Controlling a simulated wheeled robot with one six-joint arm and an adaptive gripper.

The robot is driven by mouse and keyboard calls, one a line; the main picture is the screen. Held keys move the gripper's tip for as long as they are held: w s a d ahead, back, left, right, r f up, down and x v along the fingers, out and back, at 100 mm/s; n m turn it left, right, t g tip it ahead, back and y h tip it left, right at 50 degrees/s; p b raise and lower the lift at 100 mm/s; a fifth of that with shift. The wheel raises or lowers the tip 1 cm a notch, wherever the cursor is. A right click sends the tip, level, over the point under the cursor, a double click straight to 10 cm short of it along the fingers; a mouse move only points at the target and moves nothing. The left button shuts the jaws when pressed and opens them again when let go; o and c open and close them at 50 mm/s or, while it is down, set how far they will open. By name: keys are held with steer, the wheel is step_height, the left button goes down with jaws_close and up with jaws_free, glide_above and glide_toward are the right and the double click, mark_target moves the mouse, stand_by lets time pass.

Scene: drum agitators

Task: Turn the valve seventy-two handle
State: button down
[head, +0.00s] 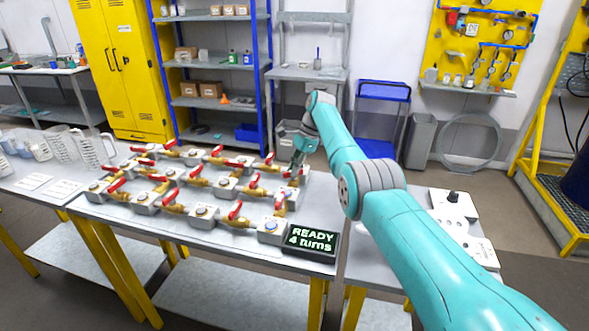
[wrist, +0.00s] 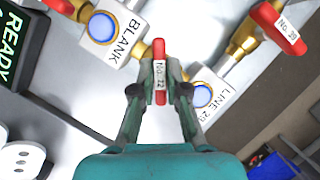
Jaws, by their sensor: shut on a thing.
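The valve seventy-two handle (wrist: 160,72) is a red lever with a white label that appears to read No. 72. It sits on a brass valve between a block marked BLANK (wrist: 103,27) and a block marked LINE 20 (wrist: 204,95). My gripper (wrist: 160,80) is shut on this handle, with one finger on each side of it, in the wrist view. In the head view my gripper (head: 296,168) reaches down at the right end of the valve rows, and its fingertips are too small to make out well.
Several other red-handled valves (head: 172,195) fill the bench to the left. Another red handle, which seems marked No. 39 (wrist: 278,27), is close by at the upper right in the wrist view. Clear jugs (head: 93,148) stand at the far left. A white socket unit (head: 454,206) lies right.

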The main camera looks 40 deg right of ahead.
stand_by(0.4)
steer(key=c, duration=1.2)
jaws_free()
step_height(320, 180, up, 10)
